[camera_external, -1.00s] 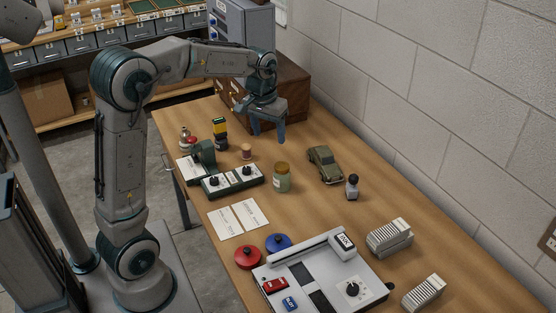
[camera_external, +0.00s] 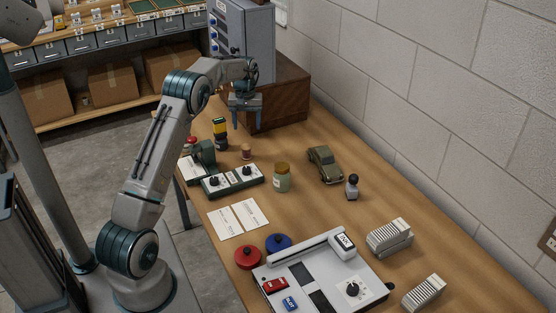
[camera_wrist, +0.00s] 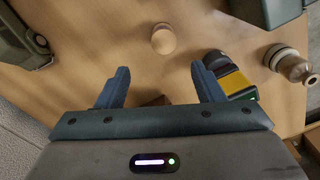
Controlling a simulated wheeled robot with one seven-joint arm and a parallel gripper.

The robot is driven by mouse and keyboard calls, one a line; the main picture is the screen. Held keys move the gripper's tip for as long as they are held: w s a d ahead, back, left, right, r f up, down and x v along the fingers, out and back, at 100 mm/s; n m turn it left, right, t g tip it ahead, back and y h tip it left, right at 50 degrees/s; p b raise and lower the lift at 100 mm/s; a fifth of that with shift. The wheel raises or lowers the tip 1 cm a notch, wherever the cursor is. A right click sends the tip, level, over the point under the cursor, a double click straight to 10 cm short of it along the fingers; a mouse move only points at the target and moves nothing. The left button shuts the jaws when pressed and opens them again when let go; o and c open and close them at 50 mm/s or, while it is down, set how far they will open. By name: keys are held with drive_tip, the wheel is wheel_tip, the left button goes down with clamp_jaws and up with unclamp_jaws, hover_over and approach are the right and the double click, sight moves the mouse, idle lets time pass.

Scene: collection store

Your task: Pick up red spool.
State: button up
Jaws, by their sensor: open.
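A small spool (camera_external: 246,152) with pale wooden ends and a reddish-brown middle stands upright on the wooden table. In the wrist view its round wooden top (camera_wrist: 163,38) shows, just beyond the fingertips and roughly centred between them; its red side is barely visible there. My gripper (camera_external: 247,124) is open and empty, above the table behind the spool, near the brown wooden box. Its two blue-grey fingers are spread apart in the wrist view (camera_wrist: 160,72). Nothing touches the spool.
A yellow-and-black block (camera_external: 220,132) stands left of the spool, near a green device (camera_external: 204,152). A two-knob box (camera_external: 233,181), jar (camera_external: 282,178) and green toy car (camera_external: 325,164) are nearer or right. A brown wooden box (camera_external: 280,98) stands behind.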

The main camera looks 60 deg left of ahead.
sight(246, 146)
wheel_tip(246, 146, down, 7)
drive_tip(key=shift+r, duration=0.15)
drive_tip(key=shift+s+d+f+p, duration=0.15)
drive_tip(key=shift+f+p, duration=0.1)
drive_tip(key=shift+f, duration=0.65)
drive_tip(key=shift+s+a+f+p, duration=0.15)
drive_tip(key=shift+f+p, duration=0.15)
drive_tip(key=shift+f, duration=0.6)
drive_tip(key=shift+s+d+f+p, duration=0.15)
drive_tip(key=shift+f+p, duration=0.1)
drive_tip(key=shift+f, duration=0.65)
drive_tip(key=c, duration=1.1)
